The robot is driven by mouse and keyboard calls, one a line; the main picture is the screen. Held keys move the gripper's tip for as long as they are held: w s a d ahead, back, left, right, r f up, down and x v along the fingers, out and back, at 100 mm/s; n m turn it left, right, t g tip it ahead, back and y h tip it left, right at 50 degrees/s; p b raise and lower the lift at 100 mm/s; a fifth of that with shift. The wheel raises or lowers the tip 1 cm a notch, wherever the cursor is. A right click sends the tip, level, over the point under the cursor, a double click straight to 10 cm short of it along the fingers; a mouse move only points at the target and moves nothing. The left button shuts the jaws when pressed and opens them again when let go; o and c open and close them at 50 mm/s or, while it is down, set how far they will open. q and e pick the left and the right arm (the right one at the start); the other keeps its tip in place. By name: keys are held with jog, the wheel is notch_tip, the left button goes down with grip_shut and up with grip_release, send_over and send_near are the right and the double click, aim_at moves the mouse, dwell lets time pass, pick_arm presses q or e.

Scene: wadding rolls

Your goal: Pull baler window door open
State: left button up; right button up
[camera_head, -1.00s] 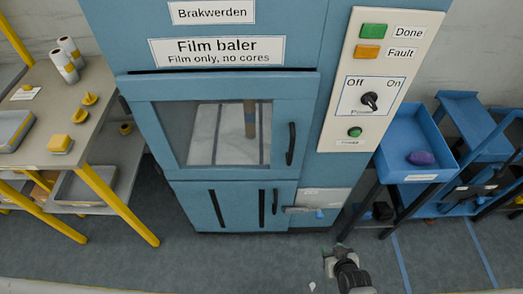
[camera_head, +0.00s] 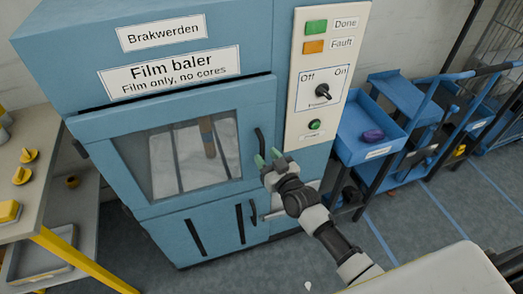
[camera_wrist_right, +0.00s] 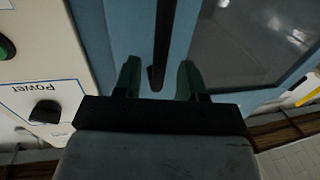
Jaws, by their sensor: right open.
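The blue film baler has a window door (camera_head: 180,150) with a light blue frame and a glass pane; it looks shut. Its black vertical handle (camera_head: 260,148) is on the door's right side. My right gripper (camera_head: 268,160) is open at the lower part of the handle, with green fingertips. In the right wrist view, the handle (camera_wrist_right: 163,45) runs down between the two open fingers of the gripper (camera_wrist_right: 157,80), with gaps on both sides. White film and a brown upright piece show behind the glass. My left gripper is not in view.
A control panel (camera_head: 326,85) with a power switch and buttons is right of the door. A lower blue door (camera_head: 195,232) is below the window. A blue tray (camera_head: 362,150) with a purple item stands right. A table (camera_head: 45,180) with yellow legs stands left.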

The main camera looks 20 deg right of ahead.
jog(key=shift+x, duration=1.5)
jog(key=shift+c, duration=0.3)
grip_shut()
